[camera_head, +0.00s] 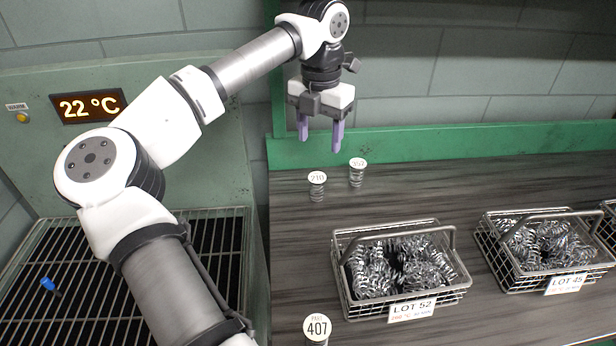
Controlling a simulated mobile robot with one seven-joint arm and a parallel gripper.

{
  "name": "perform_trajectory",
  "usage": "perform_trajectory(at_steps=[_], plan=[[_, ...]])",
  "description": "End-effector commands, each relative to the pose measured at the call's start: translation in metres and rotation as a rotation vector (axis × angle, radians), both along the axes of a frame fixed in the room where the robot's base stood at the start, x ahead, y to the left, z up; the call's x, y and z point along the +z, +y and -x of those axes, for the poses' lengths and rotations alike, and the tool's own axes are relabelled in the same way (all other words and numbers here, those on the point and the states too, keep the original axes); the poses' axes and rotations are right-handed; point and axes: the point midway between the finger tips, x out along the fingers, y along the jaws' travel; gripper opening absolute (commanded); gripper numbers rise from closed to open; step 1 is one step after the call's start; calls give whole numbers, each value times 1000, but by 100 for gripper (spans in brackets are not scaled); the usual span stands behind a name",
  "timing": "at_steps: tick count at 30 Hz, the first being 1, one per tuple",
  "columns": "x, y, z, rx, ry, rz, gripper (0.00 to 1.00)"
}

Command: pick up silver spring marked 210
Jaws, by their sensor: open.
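The silver spring marked 210 (317,190) stands upright on the dark wood-grain bench, with a round white tag on top. My gripper (320,140) is open and empty, its two purple fingers pointing down. In the picture it is above the spring marked 210, apart from it. A similar spring (356,177) with a round tag stands just to the right and slightly behind; its number is hard to read.
Wire baskets of springs, LOT 52 (340,262) and LOT 45 (487,250), sit on the bench (420,190). A green ledge (440,141) runs behind. A grated bay (215,240) with a blue item lies left.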

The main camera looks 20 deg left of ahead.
Motion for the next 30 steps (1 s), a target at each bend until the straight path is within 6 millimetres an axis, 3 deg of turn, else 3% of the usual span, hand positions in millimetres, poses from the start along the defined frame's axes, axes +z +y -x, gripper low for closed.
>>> perform_trajectory(at_steps=[5,15,22,30], plan=[[-16,0,0,0,1,1,57],[-77,0,0,0,2,2,57],[-92,0,0,-1,1,2,57],[-131,3,-2,0,1,2,57]])
